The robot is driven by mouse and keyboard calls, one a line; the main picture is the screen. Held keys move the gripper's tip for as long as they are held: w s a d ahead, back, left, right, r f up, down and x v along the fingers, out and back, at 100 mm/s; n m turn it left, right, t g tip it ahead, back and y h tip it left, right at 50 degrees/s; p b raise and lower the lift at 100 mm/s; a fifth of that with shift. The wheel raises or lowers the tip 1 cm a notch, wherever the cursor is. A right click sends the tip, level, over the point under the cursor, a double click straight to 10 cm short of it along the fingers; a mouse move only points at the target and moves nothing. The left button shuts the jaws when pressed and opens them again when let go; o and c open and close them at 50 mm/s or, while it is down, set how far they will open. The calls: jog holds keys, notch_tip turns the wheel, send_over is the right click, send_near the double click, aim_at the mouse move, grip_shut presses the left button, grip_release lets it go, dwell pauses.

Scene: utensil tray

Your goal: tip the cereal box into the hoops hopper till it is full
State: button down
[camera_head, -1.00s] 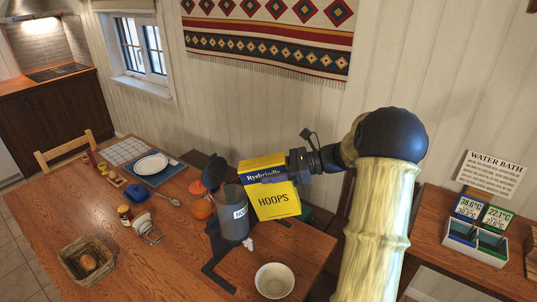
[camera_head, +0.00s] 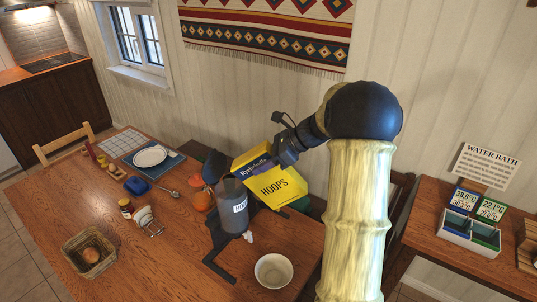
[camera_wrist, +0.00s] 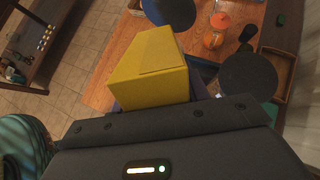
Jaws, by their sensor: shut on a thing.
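The yellow cereal box (camera_head: 275,186), marked HOOPS, is tilted with its top toward the left, beside and partly above the hopper. The grey hoops hopper (camera_head: 231,207) stands on the wooden table with a white label; its fill level cannot be seen. A dark round lid (camera_head: 215,166) stands raised at the hopper's top. My gripper (camera_head: 286,152) is shut on the cereal box from its upper right side. In the wrist view the yellow box (camera_wrist: 150,68) sits beyond my gripper (camera_wrist: 165,115), with a dark round disc (camera_wrist: 248,78) at the right.
A white bowl (camera_head: 273,271) stands at the table's front right, close to the hopper's dark stand (camera_head: 222,262). A basket (camera_head: 89,253), a jar (camera_head: 126,208), a plate (camera_head: 150,156) and an orange item (camera_head: 203,201) are to the left. The wall is behind.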

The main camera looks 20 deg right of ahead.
aim_at(249, 155)
jog(key=shift+a+g+h+p, duration=0.4)
jog(key=shift+a+h+p, duration=0.2)
jog(key=shift+h+p, duration=0.45)
jog(key=shift+w+a+f+g+h+p, duration=0.35)
jog(key=shift+h+p, duration=0.3)
jog(key=shift+p, duration=0.3)
jog(key=shift+a+g+h+p, duration=0.15)
jog(key=shift+g+h+p, duration=0.1)
jog(key=shift+h+p, duration=0.35)
jog(key=p, duration=0.1)
jog(key=a+g+h+p, duration=0.1)
jog(key=shift+w+f+h+p, duration=0.2)
jog(key=shift+f+h+p, duration=0.1)
jog(key=shift+f+p, duration=0.1)
jog(key=shift+r+p, duration=0.1)
jog(key=shift+p, duration=0.55)
jog(key=h+p, duration=0.1)
jog(key=p, duration=0.2)
jog(key=g+h+p, duration=0.1)
jog(key=p, duration=0.2)
jog(key=shift+w+a+r+h+p, duration=0.15)
jog(key=shift+r+h+p, duration=0.2)
jog(key=shift+r+h, duration=0.05)
jog(key=shift+g+h+p, duration=0.3)
jog(key=shift+p, duration=0.05)
dwell(2.8)
